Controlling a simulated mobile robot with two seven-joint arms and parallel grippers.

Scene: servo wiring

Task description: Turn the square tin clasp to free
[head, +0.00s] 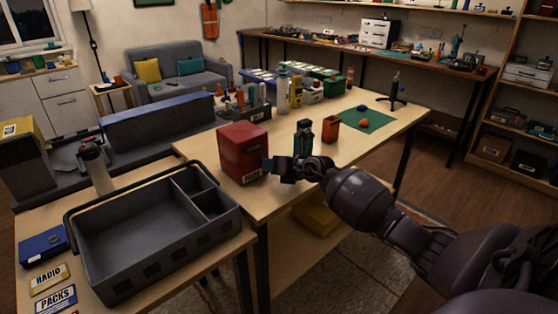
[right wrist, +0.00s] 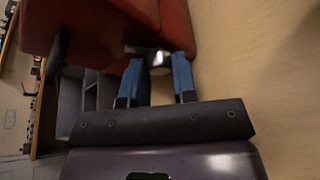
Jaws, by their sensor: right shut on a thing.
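The square red tin (head: 243,152) stands upright near the left front corner of the wooden worktable, with a small label low on its side. In the right wrist view the tin (right wrist: 95,30) fills the top, and its small silver clasp (right wrist: 158,61) sits on the edge of the face towards me. My right gripper (head: 269,166) is at the tin's right side. In the wrist view the blue fingertips of this gripper (right wrist: 159,72) are on either side of the clasp, shut on it. The clasp is hidden in the head view. My left gripper is not in view.
A grey divided tray (head: 147,246) with a handle stands on the nearer table at left. Close to the tin are a dark upright device (head: 303,137) and an orange cup (head: 330,130). A green mat (head: 370,121) lies farther right. The tabletop's right front is clear.

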